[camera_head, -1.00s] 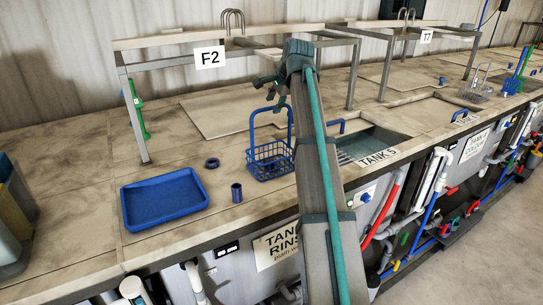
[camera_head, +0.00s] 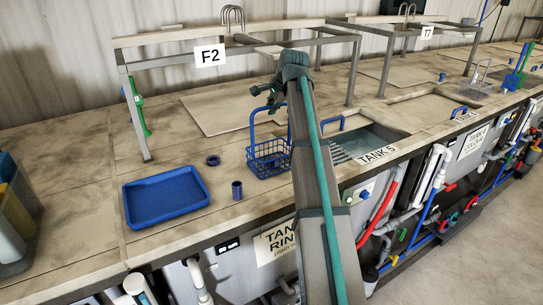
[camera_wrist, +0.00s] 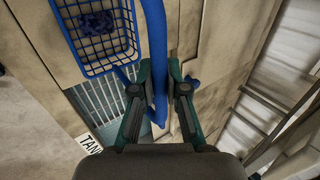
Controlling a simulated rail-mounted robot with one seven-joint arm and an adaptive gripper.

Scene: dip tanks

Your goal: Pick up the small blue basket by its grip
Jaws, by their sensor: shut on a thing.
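The small blue wire basket (camera_head: 270,161) stands upright on the bench left of the Tank 5 opening. Its tall looped handle rises to my gripper (camera_head: 266,102). In the wrist view the basket (camera_wrist: 98,64) is at the upper left, with a dark blue item (camera_wrist: 97,22) inside. The thick blue grip (camera_wrist: 157,55) runs between the two fingers of my gripper (camera_wrist: 160,82), which are shut on it. In the head view my arm hides part of the basket's right side and part of the handle.
A blue tray (camera_head: 165,198), a blue ring (camera_head: 213,160) and a small blue cup (camera_head: 237,190) are on the bench to the left. The Tank 5 opening (camera_head: 372,140) is to the right. Metal frames (camera_head: 350,75) stand behind.

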